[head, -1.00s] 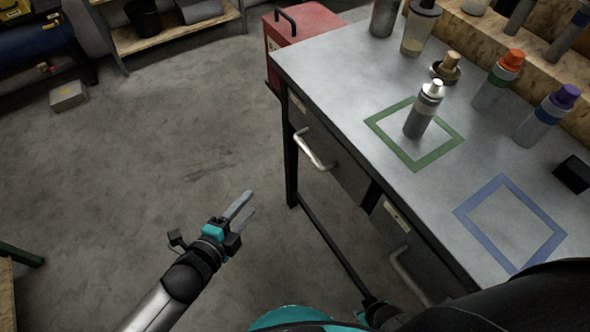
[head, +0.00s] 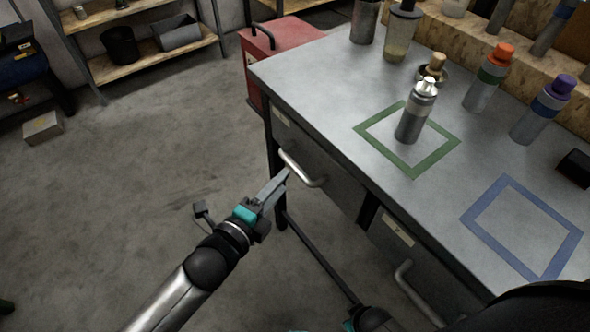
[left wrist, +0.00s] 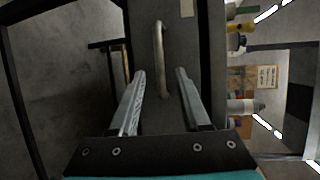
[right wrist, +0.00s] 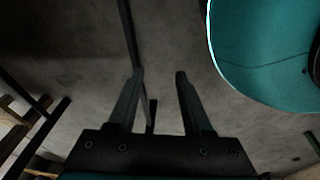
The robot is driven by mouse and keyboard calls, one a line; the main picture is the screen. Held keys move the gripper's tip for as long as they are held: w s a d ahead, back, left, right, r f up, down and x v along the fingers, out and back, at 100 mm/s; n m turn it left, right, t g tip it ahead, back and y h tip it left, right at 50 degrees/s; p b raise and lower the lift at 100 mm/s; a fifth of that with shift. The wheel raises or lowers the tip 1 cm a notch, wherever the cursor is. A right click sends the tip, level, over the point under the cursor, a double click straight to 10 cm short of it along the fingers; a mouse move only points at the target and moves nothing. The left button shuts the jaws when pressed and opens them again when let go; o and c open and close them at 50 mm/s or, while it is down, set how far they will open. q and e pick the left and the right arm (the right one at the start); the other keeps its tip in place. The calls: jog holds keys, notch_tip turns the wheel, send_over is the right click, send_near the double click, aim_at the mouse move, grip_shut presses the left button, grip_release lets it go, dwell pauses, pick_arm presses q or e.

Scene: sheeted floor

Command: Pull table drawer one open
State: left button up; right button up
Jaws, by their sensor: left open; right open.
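The metal table (head: 330,90) has two dark drawers in its front. The farther drawer (head: 335,190) has a pale bar handle (head: 302,168) and looks closed. The nearer drawer (head: 440,268) has a similar handle (head: 416,292). I cannot read which label is number one. My left gripper (head: 277,188) is open, close to the farther handle. In the left wrist view that handle (left wrist: 160,60) lies ahead, between the lines of the open fingers (left wrist: 160,90), with nothing gripped. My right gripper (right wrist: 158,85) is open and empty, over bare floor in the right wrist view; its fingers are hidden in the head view.
Bottles, a green square outline (head: 413,172) and a blue one (head: 480,235) are on the tabletop. A red cabinet (head: 285,45) stands beyond the table's far end. A table leg (head: 272,160) is close to my left gripper.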

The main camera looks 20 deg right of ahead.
aim_at(293, 170)
pick_arm(q)
jog(key=shift+b+x, duration=1.2)
jog(key=shift+x, duration=2.3)
pick_arm(e)
jog(key=w+a+r, duration=0.3)
jog(key=shift+w+r, duration=0.3)
jog(key=shift+r, duration=0.1)
pick_arm(q)
jog(key=shift+f, duration=0.1)
grip_shut()
